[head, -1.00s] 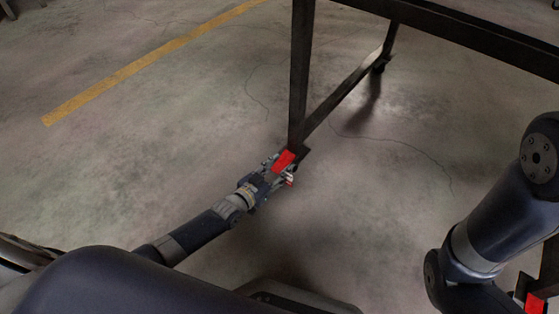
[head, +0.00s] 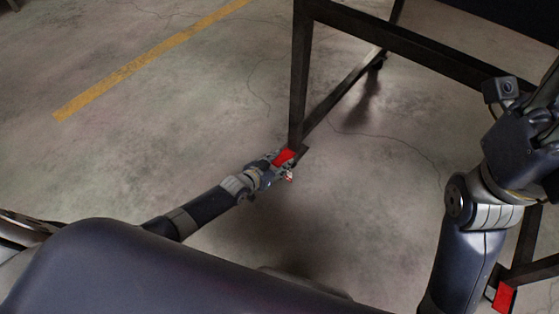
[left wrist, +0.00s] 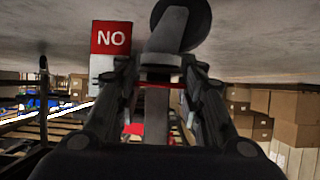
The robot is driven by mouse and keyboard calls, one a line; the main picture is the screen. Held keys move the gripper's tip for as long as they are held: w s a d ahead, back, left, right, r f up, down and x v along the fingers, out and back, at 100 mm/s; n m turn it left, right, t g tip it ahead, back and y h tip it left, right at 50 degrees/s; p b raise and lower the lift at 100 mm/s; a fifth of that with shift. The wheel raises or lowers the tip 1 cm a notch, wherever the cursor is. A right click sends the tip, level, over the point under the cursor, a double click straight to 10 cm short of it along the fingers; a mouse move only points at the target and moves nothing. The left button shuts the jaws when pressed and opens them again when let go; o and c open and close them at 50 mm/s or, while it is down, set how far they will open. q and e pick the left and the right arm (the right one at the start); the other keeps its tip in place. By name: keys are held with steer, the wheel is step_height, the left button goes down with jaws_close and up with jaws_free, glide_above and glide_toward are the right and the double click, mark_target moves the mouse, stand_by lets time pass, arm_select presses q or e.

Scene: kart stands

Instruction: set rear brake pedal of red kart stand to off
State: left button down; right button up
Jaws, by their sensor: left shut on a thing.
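The kart stand is a dark metal frame (head: 297,85). At the foot of its near left leg is a red brake pedal (head: 284,157). My left gripper (head: 283,170) is shut on this brake pedal. In the left wrist view, which looks upside down, my left gripper (left wrist: 158,72) has its fingers on both sides of the caster, with a red edge between them. A red-and-white tab (left wrist: 111,38) beside the left finger reads "NO" in the picture.
Another red pedal (head: 503,296) is at the foot of the near right leg, below my right arm. Concrete floor left of the stand is clear, with a yellow line (head: 150,62). Cardboard boxes (left wrist: 290,105) stand in the background.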

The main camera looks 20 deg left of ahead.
stand_by(0.3)
arm_select(q)
steer(key=c, duration=1)
jaws_free()
steer(key=shift+c, duration=0.2)
steer(key=v, duration=1.2)
